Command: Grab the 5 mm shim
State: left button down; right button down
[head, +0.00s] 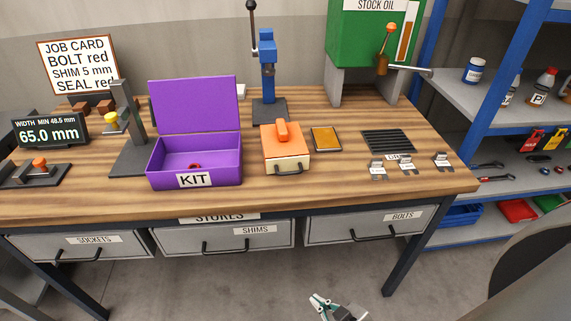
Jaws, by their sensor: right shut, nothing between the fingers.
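Three small metal pieces with white tags stand in a row at the right front of the bench: a left one (378,172), a middle one (405,164) and a right one (443,162). They look like shims, but their markings are too small to read. The drawer labelled SHIMS (225,239) is closed below the bench. The job card (77,64) reads bolt red, shim 5 mm, seal red. My right gripper (318,300) is shut and empty, low in front of the bench and well apart from the tagged pieces. My left gripper is out of view.
The open purple KIT box (194,181) holds something small and red. An orange-topped box (285,149), a yellow-brown pad (326,139) and a black ribbed mat (388,141) lie on the wooden bench (330,190). The bench's front strip is mostly clear. Blue-framed shelves (470,110) stand right.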

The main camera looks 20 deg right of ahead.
aim_at(440, 159)
jog(key=z, duration=0.4)
jog(key=l+z, duration=0.15)
jog(key=z, duration=0.6)
jog(key=i+z, duration=0.1)
jog(key=z, duration=0.3)
